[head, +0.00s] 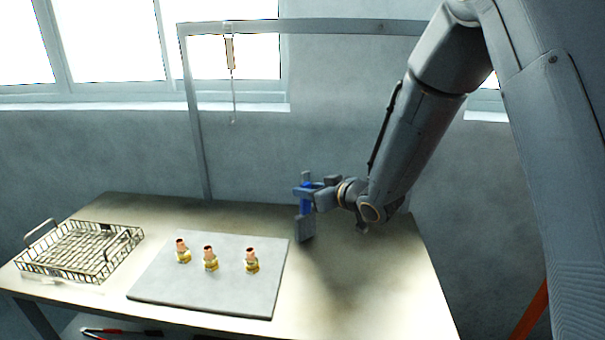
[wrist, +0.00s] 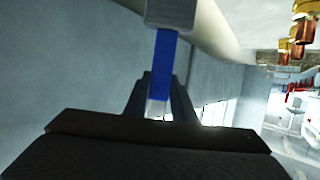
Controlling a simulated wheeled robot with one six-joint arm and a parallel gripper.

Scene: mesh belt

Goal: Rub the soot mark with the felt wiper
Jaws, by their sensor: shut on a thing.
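My gripper (head: 309,191) is shut on the blue handle of the felt wiper (head: 305,229). The wiper hangs below the fingers, roughly upright, with its grey block at the lower end, over the table right of the grey board. Whether the block touches the table cannot be told. In the wrist view, the blue handle of the wiper (wrist: 161,62) runs from my gripper (wrist: 159,101) to the grey block. A dark, blurred patch lies on the table right of the wiper; I cannot tell whether it is the soot mark or a shadow.
A grey board (head: 210,287) left of the wiper carries three brass-and-copper fittings (head: 211,259). A wire basket (head: 80,250) stands at the table's left end. A grey frame (head: 196,130) rises behind, with a hanging cord (head: 232,85). The table's right front looks clear.

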